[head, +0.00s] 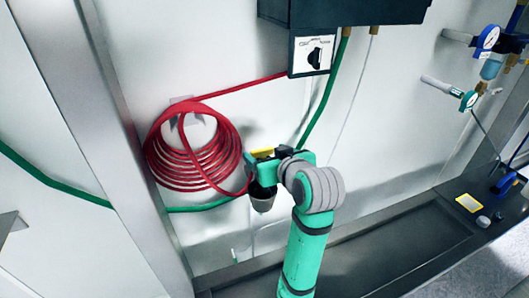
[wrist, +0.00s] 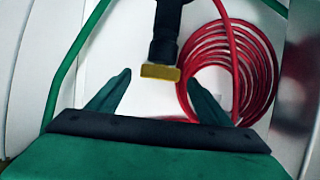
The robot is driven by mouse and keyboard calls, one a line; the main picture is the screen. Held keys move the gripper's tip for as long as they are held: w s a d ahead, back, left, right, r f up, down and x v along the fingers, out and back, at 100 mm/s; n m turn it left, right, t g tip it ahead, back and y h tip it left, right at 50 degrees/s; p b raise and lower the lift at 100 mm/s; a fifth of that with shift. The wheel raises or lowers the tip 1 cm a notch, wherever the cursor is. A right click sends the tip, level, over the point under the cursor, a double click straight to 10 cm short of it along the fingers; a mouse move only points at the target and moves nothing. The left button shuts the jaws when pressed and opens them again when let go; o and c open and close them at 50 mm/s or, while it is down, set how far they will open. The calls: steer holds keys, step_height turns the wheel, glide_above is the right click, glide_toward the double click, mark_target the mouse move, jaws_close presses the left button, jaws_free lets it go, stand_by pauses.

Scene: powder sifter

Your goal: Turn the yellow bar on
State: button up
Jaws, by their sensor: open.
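The yellow bar (wrist: 160,72) is a short flat handle on the end of a dark valve body (wrist: 163,45). In the wrist view it lies between and slightly beyond the fingertips of my gripper (wrist: 160,82), with a gap on each side. My gripper is open and empty. In the head view, my gripper (head: 262,172) is by the wall just right of the red hose coil, and a bit of the yellow bar (head: 262,152) shows at its top edge. The rest of the valve is mostly hidden there by my gripper and wrist. I cannot tell the exact depth gap.
A red coiled hose (head: 155,152) hangs on the wall beside the valve. A green hose (head: 322,105) runs down from a dark box (head: 350,12) with a black knob (head: 315,58). Gauges (head: 487,37) are at the right. A dark trough (head: 375,255) lies below.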

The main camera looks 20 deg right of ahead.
mark_target(262, 152)
steer(key=shift+x, duration=1.05)
steer(key=c, duration=1.1)
